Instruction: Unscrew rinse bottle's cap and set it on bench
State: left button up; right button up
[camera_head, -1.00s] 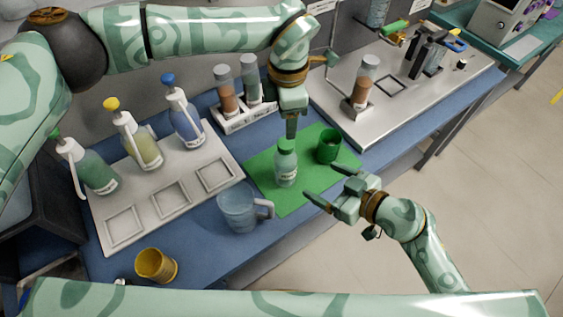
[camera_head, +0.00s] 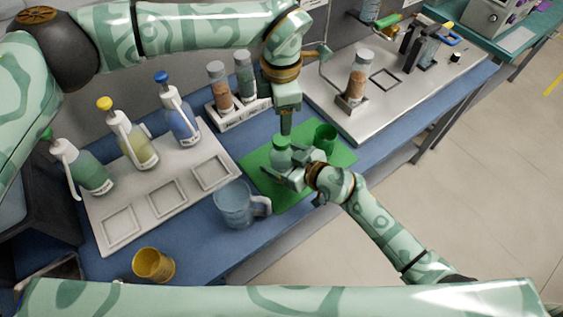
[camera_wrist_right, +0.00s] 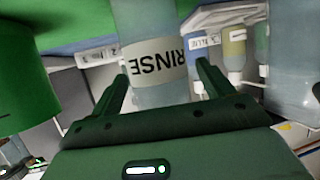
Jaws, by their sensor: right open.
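The rinse bottle (camera_head: 279,160) stands upright on the green mat (camera_head: 262,193), with its pale green cap (camera_head: 281,142) on top. My left gripper (camera_head: 286,130) points straight down just above the cap; whether its fingers touch it or are apart is unclear. My right gripper (camera_head: 283,176) comes in low from the right at the bottle's lower body. In the right wrist view, the bottle (camera_wrist_right: 156,65) with its RINSE label, upside down, is between the two spread fingers of my right gripper (camera_wrist_right: 160,80), with gaps showing beside it.
A green cup (camera_head: 325,138) stands on the mat, right of the bottle. A clear jug (camera_head: 232,205) is at the left. A yellow cup (camera_head: 153,264) is near the front. A vial rack (camera_head: 240,115) stands behind.

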aim_at(281, 139)
grip_shut()
pick_arm(q)
jog(key=m, duration=0.3)
jog(key=shift+s+f+m, duration=0.1)
jog(key=shift+m, duration=0.3)
jog(key=m, duration=1.3)
jog(key=shift+m, duration=0.4)
notch_tip(281, 139, down, 8)
jog(key=shift+r, duration=0.1)
jog(key=c, duration=1.1)
